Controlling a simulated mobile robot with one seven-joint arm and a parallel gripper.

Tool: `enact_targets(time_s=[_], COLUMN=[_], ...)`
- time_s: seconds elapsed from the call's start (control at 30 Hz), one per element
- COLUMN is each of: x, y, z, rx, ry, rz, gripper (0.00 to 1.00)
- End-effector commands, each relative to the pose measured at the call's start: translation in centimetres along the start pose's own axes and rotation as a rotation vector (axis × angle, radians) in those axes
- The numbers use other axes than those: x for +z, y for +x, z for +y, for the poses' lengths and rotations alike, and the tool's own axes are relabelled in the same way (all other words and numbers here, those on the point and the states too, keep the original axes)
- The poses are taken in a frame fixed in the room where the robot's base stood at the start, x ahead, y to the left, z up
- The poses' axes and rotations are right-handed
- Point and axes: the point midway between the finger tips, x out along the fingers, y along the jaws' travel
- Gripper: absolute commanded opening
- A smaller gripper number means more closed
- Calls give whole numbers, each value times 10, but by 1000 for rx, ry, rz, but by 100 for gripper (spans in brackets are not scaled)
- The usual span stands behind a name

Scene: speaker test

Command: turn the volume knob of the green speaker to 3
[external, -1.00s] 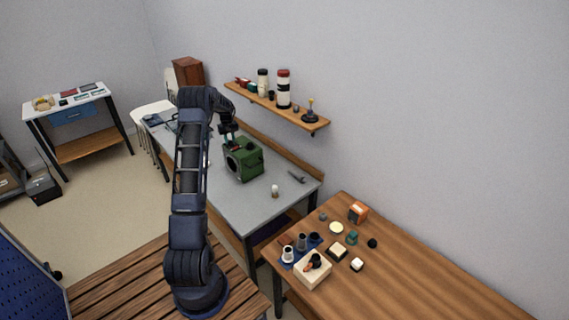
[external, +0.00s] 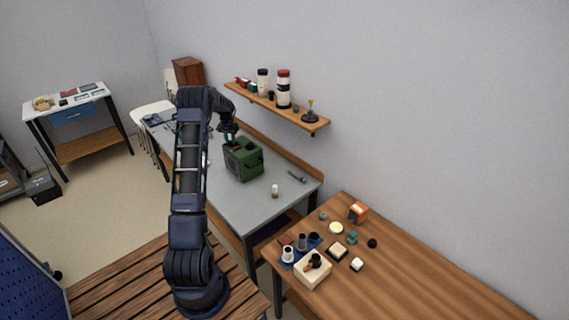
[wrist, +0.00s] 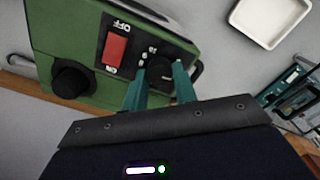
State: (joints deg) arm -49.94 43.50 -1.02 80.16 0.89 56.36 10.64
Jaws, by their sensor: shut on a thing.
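The green speaker (external: 245,160) stands on the grey workbench in the external view. In the wrist view the speaker (wrist: 52,35) shows a black panel with a red ON/OFF switch (wrist: 116,48). Beside the switch is a small dark volume knob (wrist: 160,68) with white numbers, a few of them visible near its edge. My gripper (wrist: 160,75) has its two teal fingers on either side of this knob and is shut on it. The fingers hide part of the dial, and I cannot tell the knob's setting. In the external view my gripper (external: 230,142) is small at the speaker's upper left.
A larger black knob (wrist: 72,80) sits on the speaker left of the switch. A white tray (wrist: 270,18) lies on the bench (external: 240,205). A wall shelf (external: 285,111) with bottles hangs above. A small white-topped object (external: 275,190) and a grey tool (external: 297,176) lie right of the speaker.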

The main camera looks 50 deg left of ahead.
Motion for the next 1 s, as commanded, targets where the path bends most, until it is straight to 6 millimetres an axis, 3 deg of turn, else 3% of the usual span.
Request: enact_targets(time_s=[0.6, 1.0], x=[0, 0], y=[-1, -1], z=[1, 0], rx=[1, 0], ry=[551, 738], rz=[1, 1], gripper=[5, 5])
